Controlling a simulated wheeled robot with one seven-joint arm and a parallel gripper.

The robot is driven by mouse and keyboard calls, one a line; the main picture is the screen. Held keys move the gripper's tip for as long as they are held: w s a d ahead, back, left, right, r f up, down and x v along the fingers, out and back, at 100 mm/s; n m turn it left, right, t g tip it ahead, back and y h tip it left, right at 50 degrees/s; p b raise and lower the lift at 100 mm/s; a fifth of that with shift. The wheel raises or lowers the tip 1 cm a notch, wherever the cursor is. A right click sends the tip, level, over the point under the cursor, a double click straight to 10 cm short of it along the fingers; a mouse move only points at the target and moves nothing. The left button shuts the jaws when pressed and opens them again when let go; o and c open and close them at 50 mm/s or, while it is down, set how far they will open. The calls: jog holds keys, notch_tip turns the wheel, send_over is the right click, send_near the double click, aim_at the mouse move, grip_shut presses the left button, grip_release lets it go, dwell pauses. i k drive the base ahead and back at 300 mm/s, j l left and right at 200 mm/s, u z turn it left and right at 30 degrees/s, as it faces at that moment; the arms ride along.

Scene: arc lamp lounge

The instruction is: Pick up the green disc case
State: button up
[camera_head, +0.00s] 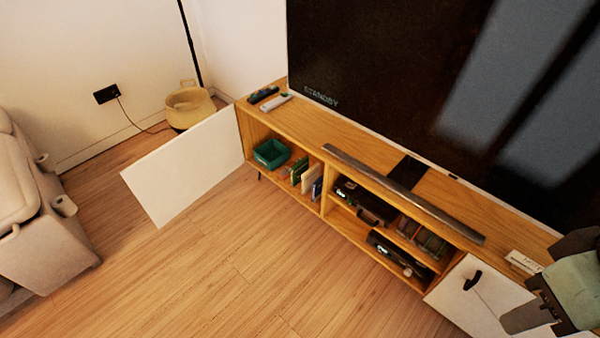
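The green disc case (299,170) stands upright in the open left compartment of the wooden TV cabinet (330,219). It is in a short row of thin cases, just right of a dark green bin (271,153). A cream case (310,180) and a blue case (317,188) stand to its right. My gripper (530,299) is at the lower right edge of the view, by the cabinet's right end, far from the green case. It is partly cut off, and its finger opening cannot be made out.
A white cabinet door (187,167) is swung open left of the compartment. A large TV (440,90) and a soundbar (400,193) are on top. Devices (395,252) fill the middle shelves. A sofa (40,205) stands left, a basket (188,107) behind. The wooden floor (230,265) in front is clear.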

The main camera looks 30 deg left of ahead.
aim_at(302, 166)
jog(key=i+j+u, duration=0.35)
jog(key=i+j, duration=0.4)
jog(key=j, duration=0.25)
jog(key=i+j+u, duration=0.4)
jog(key=i+j, duration=0.4)
jog(key=i, duration=0.1)
